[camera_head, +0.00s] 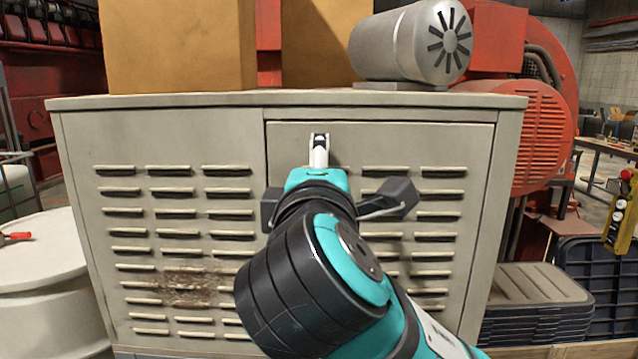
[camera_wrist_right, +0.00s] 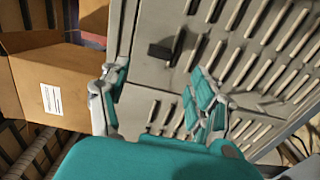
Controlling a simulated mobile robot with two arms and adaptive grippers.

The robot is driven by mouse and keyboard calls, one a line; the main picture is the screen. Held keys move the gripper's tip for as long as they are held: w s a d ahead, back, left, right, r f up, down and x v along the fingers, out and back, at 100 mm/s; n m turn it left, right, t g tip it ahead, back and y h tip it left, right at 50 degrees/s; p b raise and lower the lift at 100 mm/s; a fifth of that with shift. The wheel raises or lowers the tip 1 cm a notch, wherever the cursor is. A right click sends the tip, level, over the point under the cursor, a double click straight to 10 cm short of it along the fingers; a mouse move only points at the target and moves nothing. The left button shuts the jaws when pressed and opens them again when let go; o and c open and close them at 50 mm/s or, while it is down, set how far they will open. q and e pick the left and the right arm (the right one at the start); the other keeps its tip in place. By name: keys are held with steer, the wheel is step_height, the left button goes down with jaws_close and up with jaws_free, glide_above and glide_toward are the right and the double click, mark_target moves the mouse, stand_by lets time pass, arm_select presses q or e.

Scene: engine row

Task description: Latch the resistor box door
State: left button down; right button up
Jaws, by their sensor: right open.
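The resistor box (camera_head: 165,130) is a beige louvred cabinet. Its door (camera_head: 455,140) is the right-hand front panel and looks closed or nearly so, with a dark seam along its top and left edges. A small black latch handle (camera_wrist_right: 162,52) shows on the door near the seam in the wrist view; whether it is latched I cannot tell. My right gripper (camera_head: 320,138) is in front of the door's upper left part and covers the latch in the head view. In the wrist view the gripper (camera_wrist_right: 158,85) is open and empty, the handle beyond its fingers. My left gripper is out of view.
Cardboard boxes (camera_head: 178,45) and a grey motor (camera_head: 400,45) stand on the cabinet top. A white drum (camera_head: 45,265) is at the left. A red machine (camera_head: 540,110) and stacked dark crates (camera_head: 535,290) are at the right.

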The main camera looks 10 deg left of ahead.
steer(key=shift+s+d, duration=0.2)
steer(key=shift+s, duration=0.65)
steer(key=shift+s+d, duration=0.15)
steer(key=shift+s, duration=0.7)
